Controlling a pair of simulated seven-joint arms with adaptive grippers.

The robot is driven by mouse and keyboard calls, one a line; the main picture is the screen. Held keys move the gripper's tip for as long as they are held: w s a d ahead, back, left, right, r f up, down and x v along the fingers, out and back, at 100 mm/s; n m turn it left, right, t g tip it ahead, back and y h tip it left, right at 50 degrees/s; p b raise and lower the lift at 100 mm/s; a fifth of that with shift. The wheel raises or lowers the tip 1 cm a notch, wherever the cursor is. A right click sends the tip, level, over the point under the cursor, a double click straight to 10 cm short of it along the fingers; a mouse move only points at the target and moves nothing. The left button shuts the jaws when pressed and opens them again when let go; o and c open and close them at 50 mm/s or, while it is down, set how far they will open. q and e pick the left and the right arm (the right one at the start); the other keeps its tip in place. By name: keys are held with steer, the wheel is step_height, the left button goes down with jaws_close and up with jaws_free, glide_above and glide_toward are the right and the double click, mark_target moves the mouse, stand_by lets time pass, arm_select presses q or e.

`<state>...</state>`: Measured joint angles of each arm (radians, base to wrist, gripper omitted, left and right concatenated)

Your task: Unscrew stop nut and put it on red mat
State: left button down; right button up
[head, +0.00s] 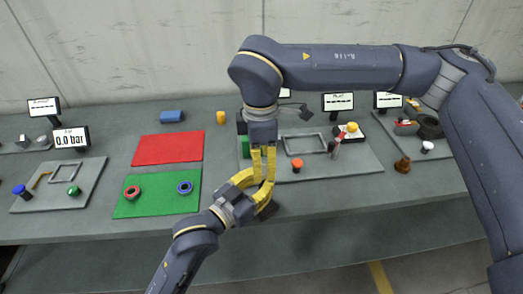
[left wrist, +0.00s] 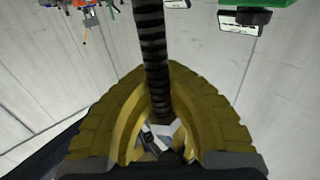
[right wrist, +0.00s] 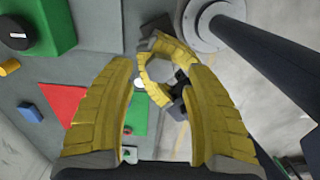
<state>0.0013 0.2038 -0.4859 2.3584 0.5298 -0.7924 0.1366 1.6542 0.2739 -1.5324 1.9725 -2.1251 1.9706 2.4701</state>
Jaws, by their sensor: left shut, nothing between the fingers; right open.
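The red mat (head: 168,149) lies flat on the table left of my grippers, bare in the head view. My right gripper (head: 263,182) points down with its yellow fingers apart and empty. Its fingers also show in the right wrist view (right wrist: 160,80). My left gripper (head: 268,190) is shut right beside the right fingertips. In the left wrist view, a dark threaded rod (left wrist: 151,45) crosses in front of the yellow fingers. In the right wrist view, the left fingers form a ring around a grey hexagonal shape (right wrist: 160,73); I cannot tell what it is. I cannot identify the stop nut.
A green mat (head: 155,207) bears a red ring (head: 132,193) and a blue ring (head: 185,187). A green block (head: 243,147) stands behind my grippers. The grey plate (head: 345,160) to the right carries an orange knob (head: 297,163). A blue block (head: 172,117) lies behind the red mat.

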steer(key=shift+f, duration=1.3)
jaws_close()
steer(key=n, duration=0.4)
steer(key=shift+n, duration=0.3)
steer(key=shift+w, duration=0.1)
stand_by(0.4)
steer(key=shift+c, duration=1.2)
jaws_free()
